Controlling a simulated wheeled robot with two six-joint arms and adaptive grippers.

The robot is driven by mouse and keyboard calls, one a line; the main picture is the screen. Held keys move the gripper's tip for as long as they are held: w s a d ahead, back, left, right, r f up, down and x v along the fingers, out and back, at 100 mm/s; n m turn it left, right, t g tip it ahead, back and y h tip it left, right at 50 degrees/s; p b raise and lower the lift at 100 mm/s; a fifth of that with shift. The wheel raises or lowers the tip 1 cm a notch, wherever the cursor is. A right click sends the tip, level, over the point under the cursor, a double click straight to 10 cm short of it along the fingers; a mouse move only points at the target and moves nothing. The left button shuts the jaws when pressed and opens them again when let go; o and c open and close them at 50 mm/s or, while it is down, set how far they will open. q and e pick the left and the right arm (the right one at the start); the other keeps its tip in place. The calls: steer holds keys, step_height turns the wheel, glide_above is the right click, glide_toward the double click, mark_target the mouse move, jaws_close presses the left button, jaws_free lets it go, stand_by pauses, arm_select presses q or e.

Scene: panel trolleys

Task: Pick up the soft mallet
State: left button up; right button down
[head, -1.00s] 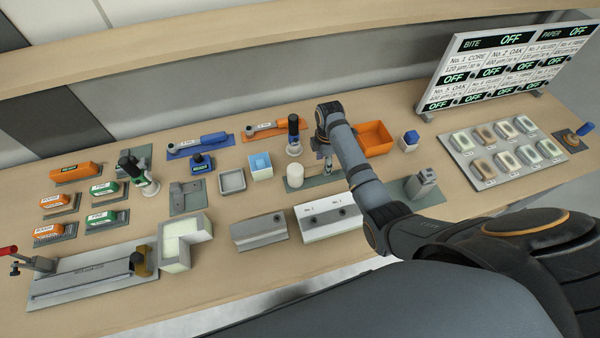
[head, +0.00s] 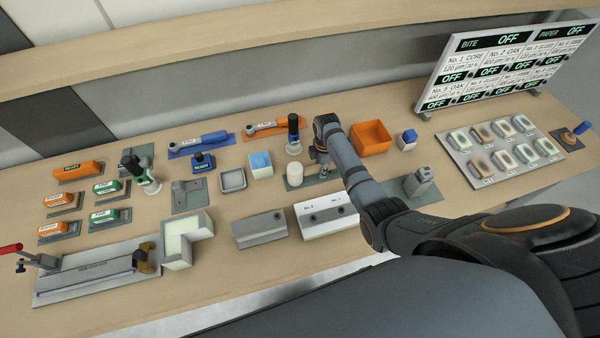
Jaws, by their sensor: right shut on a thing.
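The soft mallet (head: 294,175) shows as a pale, rounded white head at the middle of the bench, over a grey-green mat (head: 326,181). My right arm comes in from the right, and its gripper (head: 320,161) points down just right of the white head. The fingers are small and partly hidden by my wrist. I cannot tell a clear gap between the mallet and the mat. My left gripper is not in view.
An orange bin (head: 371,138) stands just right of my wrist. Grey and white blocks (head: 328,216) lie in front. A sample tray (head: 505,150) and a display board (head: 500,65) are at right.

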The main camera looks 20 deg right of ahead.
steer(key=shift+r, duration=0.1)
stand_by(0.3)
steer(key=shift+w+r, duration=0.1)
steer(key=shift+r, duration=0.1)
step_height(320, 180, up, 2)
steer(key=shift+w+r, duration=0.1)
steer(key=shift+r, duration=0.15)
steer(key=s+a+r, duration=0.3)
steer(key=s+r, duration=0.7)
steer(key=s, duration=0.4)
